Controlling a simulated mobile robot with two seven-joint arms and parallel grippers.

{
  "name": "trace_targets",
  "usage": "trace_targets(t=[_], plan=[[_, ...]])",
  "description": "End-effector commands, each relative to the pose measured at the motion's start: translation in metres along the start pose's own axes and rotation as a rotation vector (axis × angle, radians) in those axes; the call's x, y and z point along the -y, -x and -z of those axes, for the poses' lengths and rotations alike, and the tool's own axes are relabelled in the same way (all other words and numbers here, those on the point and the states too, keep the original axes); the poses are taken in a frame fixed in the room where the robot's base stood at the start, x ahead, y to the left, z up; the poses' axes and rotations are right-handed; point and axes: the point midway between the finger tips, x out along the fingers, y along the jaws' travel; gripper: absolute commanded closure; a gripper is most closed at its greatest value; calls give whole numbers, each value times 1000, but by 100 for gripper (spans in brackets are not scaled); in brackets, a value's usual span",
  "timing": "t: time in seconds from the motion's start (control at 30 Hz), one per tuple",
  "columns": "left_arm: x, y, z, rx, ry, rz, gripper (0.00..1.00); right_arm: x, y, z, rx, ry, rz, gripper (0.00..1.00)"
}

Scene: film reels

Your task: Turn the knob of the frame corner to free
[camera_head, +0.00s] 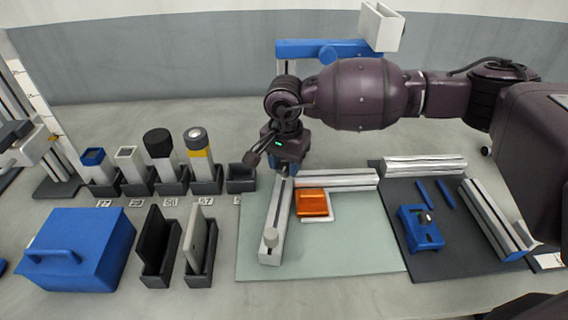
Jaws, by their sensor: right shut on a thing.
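The frame corner lies on the pale green mat (350,250), where one light bar (272,228) and another light bar (345,180) meet at right angles. My right gripper (285,173) reaches down over this corner. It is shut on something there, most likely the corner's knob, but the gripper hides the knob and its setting. An orange block (312,203) on a white base sits inside the angle of the bars. My left gripper is not in view.
A dark mat (400,245) at right carries a blue block with a black knob (422,230) and more light bars (492,220). At left stand a blue box (75,250) and several dark holders (240,180). The green mat's front is clear.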

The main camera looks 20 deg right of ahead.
Motion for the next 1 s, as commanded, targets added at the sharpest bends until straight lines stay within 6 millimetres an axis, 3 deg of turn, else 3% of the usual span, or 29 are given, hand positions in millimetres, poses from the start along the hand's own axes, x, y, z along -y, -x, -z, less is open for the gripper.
trace_targets(t=[0.3,0.87,0.9,1.0], plan=[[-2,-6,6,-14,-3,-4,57,1,1,0,0,124,3,83],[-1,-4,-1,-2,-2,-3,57,1,2,0,-2,149,4,83],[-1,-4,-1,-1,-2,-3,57,1,2,0,-2,149,4,53],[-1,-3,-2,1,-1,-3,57,1,2,0,-1,149,3,38]])
